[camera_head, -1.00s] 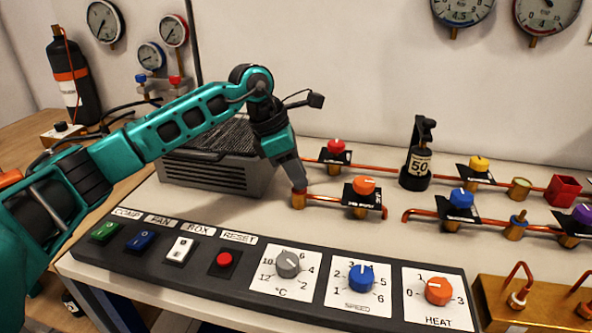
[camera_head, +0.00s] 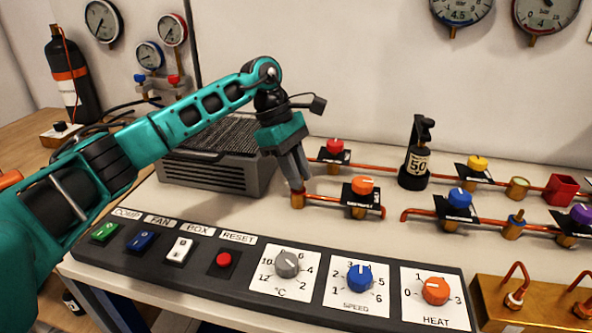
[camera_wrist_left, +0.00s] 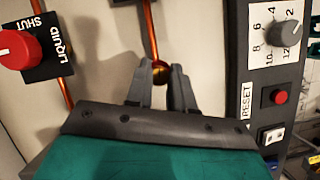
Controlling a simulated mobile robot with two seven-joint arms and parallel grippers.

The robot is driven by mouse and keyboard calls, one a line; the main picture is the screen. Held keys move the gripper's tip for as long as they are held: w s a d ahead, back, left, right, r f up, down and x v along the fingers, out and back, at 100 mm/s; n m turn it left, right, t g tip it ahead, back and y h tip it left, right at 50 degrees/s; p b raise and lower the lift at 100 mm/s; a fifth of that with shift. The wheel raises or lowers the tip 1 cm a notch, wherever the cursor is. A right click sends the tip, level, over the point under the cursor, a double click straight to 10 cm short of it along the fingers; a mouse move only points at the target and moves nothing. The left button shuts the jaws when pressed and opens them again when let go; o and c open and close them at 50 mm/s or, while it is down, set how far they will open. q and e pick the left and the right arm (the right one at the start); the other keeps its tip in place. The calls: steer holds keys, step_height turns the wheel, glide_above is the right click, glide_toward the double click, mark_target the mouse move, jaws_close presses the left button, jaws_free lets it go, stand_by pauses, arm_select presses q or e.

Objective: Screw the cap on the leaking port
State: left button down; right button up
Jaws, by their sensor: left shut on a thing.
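My left gripper (camera_head: 298,182) points down at the left end of a short copper pipe (camera_head: 325,199). A brass fitting (camera_head: 297,201) stands at that pipe end, directly under the fingertips. In the left wrist view my left gripper (camera_wrist_left: 162,70) is shut on a small round brass piece (camera_wrist_left: 171,73), with the copper pipe (camera_wrist_left: 150,35) running away from it. The fingers hide most of this piece, so I cannot tell where cap and port meet. My right gripper is in neither view.
An orange-knobbed valve (camera_head: 363,189) is close right on the same pipe. A red-knobbed valve (camera_head: 335,147) stands behind. A grey vented box (camera_head: 215,170) is left of the gripper, and the control panel (camera_head: 205,245) runs along the front.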

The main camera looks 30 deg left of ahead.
arm_select(q)
steer(key=m, duration=0.1)
steer(key=m+g, duration=0.1)
steer(key=m, duration=0.1)
steer(key=shift+s+d+f+g, duration=0.3)
steer(key=shift+s+d, duration=0.05)
steer(key=shift+d, duration=0.05)
steer(key=c, duration=1.4)
jaws_free()
steer(key=shift+c, duration=0.2)
steer(key=o, duration=0.3)
steer(key=shift+s+a+r, duration=0.1)
steer(key=shift+s+r, duration=0.05)
steer(key=shift+a+r, duration=0.1)
steer(key=o, duration=0.6)
steer(key=shift+w, duration=0.2)
steer(key=shift+c, duration=0.2)
